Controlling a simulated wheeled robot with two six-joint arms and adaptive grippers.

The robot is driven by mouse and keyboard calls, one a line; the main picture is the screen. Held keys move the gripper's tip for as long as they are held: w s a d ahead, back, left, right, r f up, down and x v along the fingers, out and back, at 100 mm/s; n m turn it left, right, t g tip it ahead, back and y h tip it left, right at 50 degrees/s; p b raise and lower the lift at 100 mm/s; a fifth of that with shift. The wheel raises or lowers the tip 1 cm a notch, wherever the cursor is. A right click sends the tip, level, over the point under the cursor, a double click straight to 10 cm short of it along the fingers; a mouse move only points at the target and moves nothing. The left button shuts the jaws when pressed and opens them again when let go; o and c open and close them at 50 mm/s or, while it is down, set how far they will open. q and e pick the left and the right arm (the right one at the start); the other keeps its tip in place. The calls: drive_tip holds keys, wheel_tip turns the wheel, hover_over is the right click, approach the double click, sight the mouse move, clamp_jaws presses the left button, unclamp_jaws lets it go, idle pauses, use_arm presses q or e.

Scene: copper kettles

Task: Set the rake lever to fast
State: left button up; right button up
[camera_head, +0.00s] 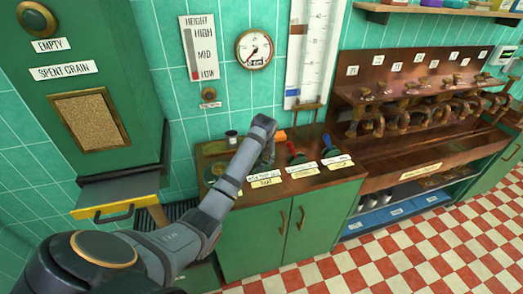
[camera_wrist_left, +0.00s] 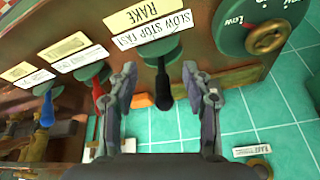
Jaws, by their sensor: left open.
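The rake lever has a black handle (camera_wrist_left: 164,92) and a green base (camera_wrist_left: 160,54). In the left wrist view, its plates read RAKE (camera_wrist_left: 142,14) and SLOW STOP FAST (camera_wrist_left: 153,31). This view is upside down. My left gripper (camera_wrist_left: 160,78) is open, with one finger on each side of the black handle and gaps showing on both sides. In the head view, my left gripper (camera_head: 270,146) is over the left part of the counter and hides the lever. The rake plates (camera_head: 265,179) show just in front of it. My right gripper is not in view.
A red-handled lever (camera_head: 293,152) and a blue-handled lever (camera_head: 327,143) stand to the right on the same counter. A round dial marked Low (camera_wrist_left: 266,35) is close by in the wrist view. An orange object (camera_wrist_left: 141,100) lies behind the levers. Copper taps (camera_head: 410,108) line the bench further right.

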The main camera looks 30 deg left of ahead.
use_arm(q)
drive_tip(key=w+a+r+n, duration=0.2)
drive_tip(key=w+r, duration=0.2)
drive_tip(key=r, duration=0.2)
drive_tip(key=x, duration=0.3)
drive_tip(key=p+x, duration=0.1)
drive_tip(key=x, duration=0.5)
drive_tip(key=shift+a, duration=0.3)
drive_tip(key=shift+w+a+f, duration=0.15)
drive_tip(key=shift+w+f, duration=0.05)
drive_tip(key=shift+f, duration=0.35)
clamp_jaws()
